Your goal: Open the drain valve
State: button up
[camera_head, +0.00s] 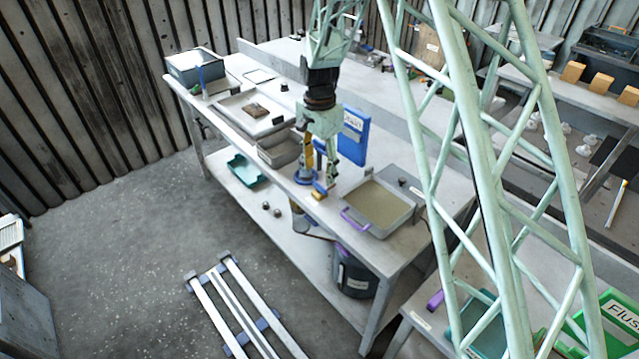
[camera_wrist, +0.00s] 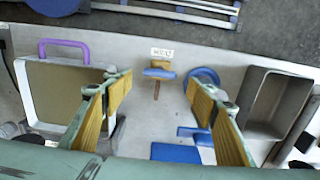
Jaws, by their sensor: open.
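The drain valve (camera_wrist: 159,74) is a small brass fitting with a blue handle. It sits near the bench edge, in front of a small white label. The handle lies crosswise in the wrist view, with a thin brown stem below it in the picture. In the head view the valve (camera_head: 319,194) shows just below my gripper (camera_head: 320,168). My gripper, seen in the wrist view (camera_wrist: 160,90), is open and points down with its yellow-padded fingers apart. The valve appears between the fingertips, with nothing held. I cannot tell the exact height above it.
A blue ring (camera_wrist: 204,77) lies beside the valve. A tray with a purple handle (camera_head: 379,207) and an empty grey tray (camera_wrist: 268,104) flank the area. A blue sign (camera_head: 353,135) stands close behind my gripper. A dark bucket (camera_head: 356,277) is on the lower shelf.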

aim_at(320, 185)
jog(key=shift+f, duration=3)
jog(key=shift+c, duration=0.4)
jog(key=c, duration=0.8)
